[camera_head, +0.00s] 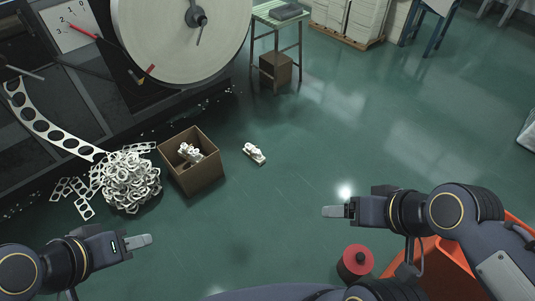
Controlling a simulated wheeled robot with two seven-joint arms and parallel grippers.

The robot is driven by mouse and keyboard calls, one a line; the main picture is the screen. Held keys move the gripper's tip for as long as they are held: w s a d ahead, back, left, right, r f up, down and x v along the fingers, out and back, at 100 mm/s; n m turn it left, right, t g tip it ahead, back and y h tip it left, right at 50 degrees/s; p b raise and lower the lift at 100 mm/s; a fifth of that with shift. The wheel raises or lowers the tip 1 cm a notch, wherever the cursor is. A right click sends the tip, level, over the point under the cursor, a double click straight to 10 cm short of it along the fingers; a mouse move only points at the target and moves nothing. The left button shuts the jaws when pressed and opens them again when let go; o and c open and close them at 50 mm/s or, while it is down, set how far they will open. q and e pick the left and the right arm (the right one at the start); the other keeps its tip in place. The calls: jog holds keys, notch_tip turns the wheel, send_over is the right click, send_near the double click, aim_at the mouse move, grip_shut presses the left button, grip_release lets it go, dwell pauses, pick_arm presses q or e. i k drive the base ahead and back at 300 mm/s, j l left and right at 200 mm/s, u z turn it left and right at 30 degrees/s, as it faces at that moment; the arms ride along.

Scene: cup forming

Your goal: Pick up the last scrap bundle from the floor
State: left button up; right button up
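A small white scrap bundle (254,153) lies alone on the green floor, just right of an open cardboard box (203,178). More white scrap (189,152) sits inside the box. My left gripper (142,241) is at the lower left, in front of the scrap heap and well away from the lone bundle. My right gripper (334,211) is nearer, to the right of and closer to me than the bundle. Neither gripper touches the bundle. The fingers of each overlap in this view, so their opening does not show. No object shows in either.
A heap of ring-shaped scrap (130,181) lies left of the box, below a machine with a punched strip (42,125) and a large roll (180,40). A red-topped spool (358,260) and an orange bin (440,262) are at the lower right. The middle floor is clear.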

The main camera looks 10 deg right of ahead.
aim_at(252, 152)
jog(key=z, duration=0.15)
jog(key=i+l+u, duration=0.15)
jog(key=i+u, duration=0.2)
jog(key=i, duration=0.2)
jog(key=i+l+u, duration=0.35)
jog(key=i, duration=0.2)
jog(key=i+l+u, duration=0.35)
jog(key=i, duration=0.15)
